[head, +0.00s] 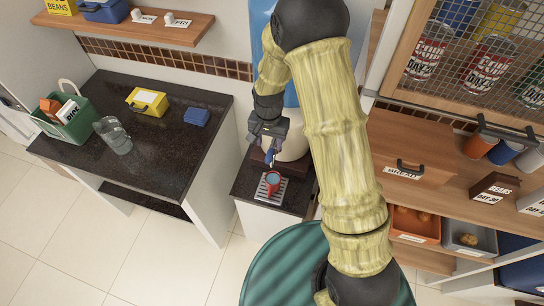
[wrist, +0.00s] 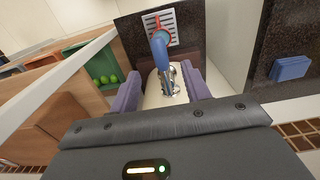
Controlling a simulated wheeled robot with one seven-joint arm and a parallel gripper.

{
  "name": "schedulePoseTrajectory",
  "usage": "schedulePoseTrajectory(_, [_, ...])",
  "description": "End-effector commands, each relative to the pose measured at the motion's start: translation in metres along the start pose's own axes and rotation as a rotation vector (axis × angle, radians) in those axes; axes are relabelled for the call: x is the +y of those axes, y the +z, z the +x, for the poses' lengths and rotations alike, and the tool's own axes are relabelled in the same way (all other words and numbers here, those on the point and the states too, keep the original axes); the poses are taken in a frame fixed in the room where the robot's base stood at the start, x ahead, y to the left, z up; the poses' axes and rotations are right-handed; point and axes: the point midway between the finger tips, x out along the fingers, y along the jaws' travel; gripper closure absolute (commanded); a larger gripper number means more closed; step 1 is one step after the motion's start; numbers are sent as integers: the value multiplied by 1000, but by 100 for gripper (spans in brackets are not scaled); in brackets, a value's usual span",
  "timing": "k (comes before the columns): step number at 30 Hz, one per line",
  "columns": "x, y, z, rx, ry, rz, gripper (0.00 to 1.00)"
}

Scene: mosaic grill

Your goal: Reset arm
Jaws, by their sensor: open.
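My gripper (head: 268,130) is at the end of my raised, bent arm, in front of a white dispenser (head: 292,146) with a blue upper part. In the wrist view its two purple fingers (wrist: 160,88) are apart. A tap with a blue lever (wrist: 160,52) shows between and beyond them. I cannot tell whether the fingers touch it. The cup is partly hidden by the lever in the wrist view (wrist: 164,36).
A dark counter (head: 165,140) at left holds a green bin (head: 68,128), a glass jug (head: 113,136), a yellow box (head: 147,102) and a blue block (head: 197,116). Wooden shelves with cans and bins stand close at right. A teal round surface (head: 275,270) is below my arm.

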Motion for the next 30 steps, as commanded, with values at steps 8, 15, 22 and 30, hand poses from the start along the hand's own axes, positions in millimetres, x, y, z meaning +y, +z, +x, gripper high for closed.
schedulePoseTrajectory(8, [1, 0, 0, 2, -1, -2, 53])
schedulePoseTrajectory(15, [31, 3, -15, 39, -23, -55, 53])
schedulePoseTrajectory(22, [86, 23, -36, 106, -45, -160, 53])
schedulePoseTrajectory(30, [146, 65, -44, 193, -48, -282, 53])
